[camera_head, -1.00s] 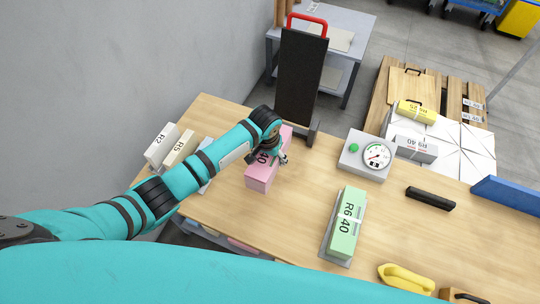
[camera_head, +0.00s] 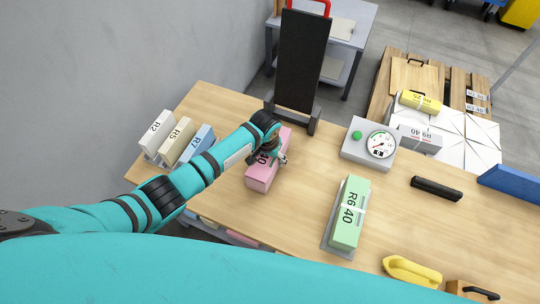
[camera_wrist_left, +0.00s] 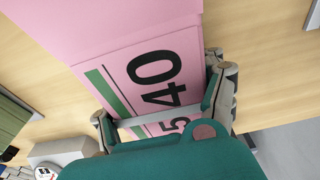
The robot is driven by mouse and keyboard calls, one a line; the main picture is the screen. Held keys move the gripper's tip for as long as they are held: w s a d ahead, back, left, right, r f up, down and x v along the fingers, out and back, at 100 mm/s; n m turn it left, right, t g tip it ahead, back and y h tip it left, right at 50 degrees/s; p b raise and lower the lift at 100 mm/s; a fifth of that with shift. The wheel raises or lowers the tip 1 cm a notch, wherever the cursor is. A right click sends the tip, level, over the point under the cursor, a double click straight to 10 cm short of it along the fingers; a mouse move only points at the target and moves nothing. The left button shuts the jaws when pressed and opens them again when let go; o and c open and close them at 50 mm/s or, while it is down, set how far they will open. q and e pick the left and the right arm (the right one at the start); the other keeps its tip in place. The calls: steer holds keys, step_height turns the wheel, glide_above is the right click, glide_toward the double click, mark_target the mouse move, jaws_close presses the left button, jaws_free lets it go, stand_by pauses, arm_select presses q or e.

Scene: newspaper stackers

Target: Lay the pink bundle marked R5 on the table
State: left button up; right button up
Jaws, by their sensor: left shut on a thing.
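The pink bundle (camera_head: 262,173) is in my left gripper (camera_head: 281,159), over the left-middle part of the wooden table (camera_head: 300,185). In the left wrist view the pink bundle (camera_wrist_left: 120,45) shows a green stripe, a large "40" and a partly covered "5"; the rest of its mark is hidden. The left fingers (camera_wrist_left: 165,115) are shut on its two sides. I cannot tell whether its underside touches the table. My right gripper is not in view.
A green bundle R6 (camera_head: 350,213) on a grey tray and a dial scale (camera_head: 370,143) stand to the right. Bundles R2 (camera_head: 155,134), R5 (camera_head: 176,141) and R7 (camera_head: 196,144) stand at the left edge. A black upright stand (camera_head: 303,60) is behind.

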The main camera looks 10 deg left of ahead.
arm_select(q)
steer(key=shift+w+d+f+b, duration=0.1)
steer(key=shift+f+b, duration=0.25)
steer(key=shift+f, duration=0.15)
stand_by(0.7)
